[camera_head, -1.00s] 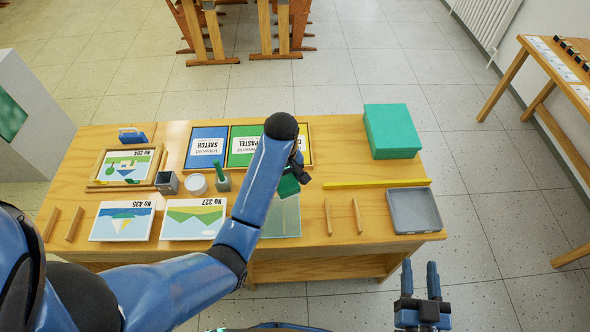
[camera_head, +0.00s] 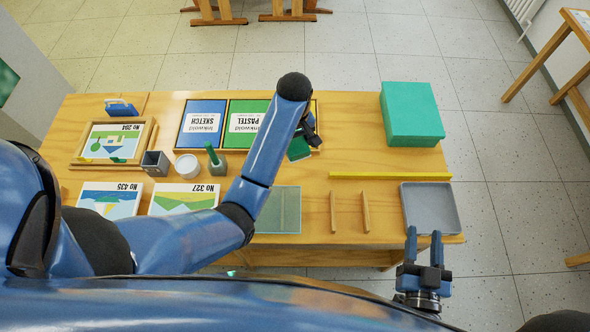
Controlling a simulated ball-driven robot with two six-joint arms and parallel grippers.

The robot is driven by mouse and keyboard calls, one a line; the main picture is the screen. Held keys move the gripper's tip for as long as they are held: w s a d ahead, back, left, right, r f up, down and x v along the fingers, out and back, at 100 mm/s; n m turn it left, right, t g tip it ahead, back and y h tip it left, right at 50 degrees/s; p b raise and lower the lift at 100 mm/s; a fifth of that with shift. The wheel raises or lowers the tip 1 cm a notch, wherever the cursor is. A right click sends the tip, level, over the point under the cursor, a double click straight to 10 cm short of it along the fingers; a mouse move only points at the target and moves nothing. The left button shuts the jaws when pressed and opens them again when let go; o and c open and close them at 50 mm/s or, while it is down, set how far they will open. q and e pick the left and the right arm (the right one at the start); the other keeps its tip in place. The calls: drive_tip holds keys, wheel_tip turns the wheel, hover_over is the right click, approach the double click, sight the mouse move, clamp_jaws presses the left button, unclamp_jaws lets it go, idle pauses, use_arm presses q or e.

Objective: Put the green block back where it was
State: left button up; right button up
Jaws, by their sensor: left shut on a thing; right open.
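A small green block (camera_head: 299,149) is in my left gripper (camera_head: 306,143), whose jaws are partly hidden by the arm. The gripper is shut on it, over the table near the front right corner of the tray of sketch and pastel boxes. I cannot tell how high it is held. A translucent greenish mat (camera_head: 280,210) lies on the table in front of it. My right gripper (camera_head: 425,244) is open and empty, in front of the table near the grey tray (camera_head: 430,208).
A large teal box (camera_head: 411,113) stands back right, with a yellow strip (camera_head: 390,176) before it. Two wooden bars (camera_head: 365,211) stand right of the mat. Picture cards, a white pot (camera_head: 187,166) and a dark square cup (camera_head: 155,163) fill the left.

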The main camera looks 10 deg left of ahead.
use_arm(q)
hover_over(295, 171)
wheel_tip(295, 171, down, 9)
drive_tip(key=shift+f, duration=0.2)
drive_tip(key=shift+w+f, duration=0.1)
drive_tip(key=shift+f, duration=2.25)
drive_tip(key=shift+f, duration=0.1)
drive_tip(key=o, duration=0.9)
drive_tip(key=shift+o, duration=0.2)
wheel_tip(295, 171, up, 12)
drive_tip(key=shift+r+b, duration=0.15)
drive_tip(key=shift+b, duration=0.15)
